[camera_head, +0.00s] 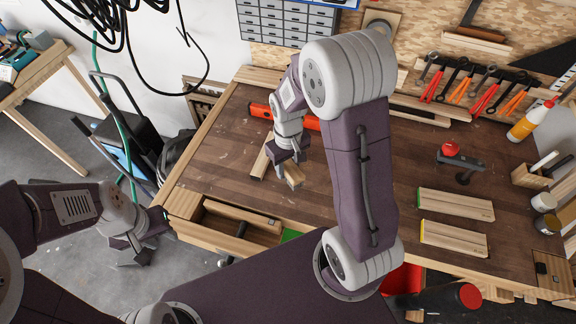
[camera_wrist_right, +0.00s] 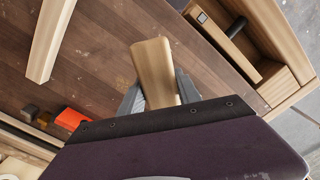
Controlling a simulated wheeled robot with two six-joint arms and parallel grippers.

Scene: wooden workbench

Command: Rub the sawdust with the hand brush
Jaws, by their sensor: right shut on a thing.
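My right gripper (camera_head: 290,162) is low over the left part of the bench. It is shut on a pale wooden piece, which looks like the handle of the hand brush (camera_head: 294,176). In the right wrist view this wooden piece (camera_wrist_right: 153,68) sticks out between the two grey fingers of the gripper (camera_wrist_right: 160,92). Its bristles are not visible. I cannot make out a clear sawdust pile; only a few pale specks show on the brown bench top (camera_wrist_right: 110,50). My left gripper (camera_head: 135,253) hangs over the floor left of the bench, apart from everything; its jaws are unclear.
Another wooden piece (camera_head: 260,163) lies just left of the right gripper. An orange tool (camera_head: 260,110) lies behind. An open drawer (camera_head: 235,225) is at the front left. Two wooden blocks (camera_head: 455,204) and a red-knobbed tool (camera_head: 462,158) stand right. The bench middle is clear.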

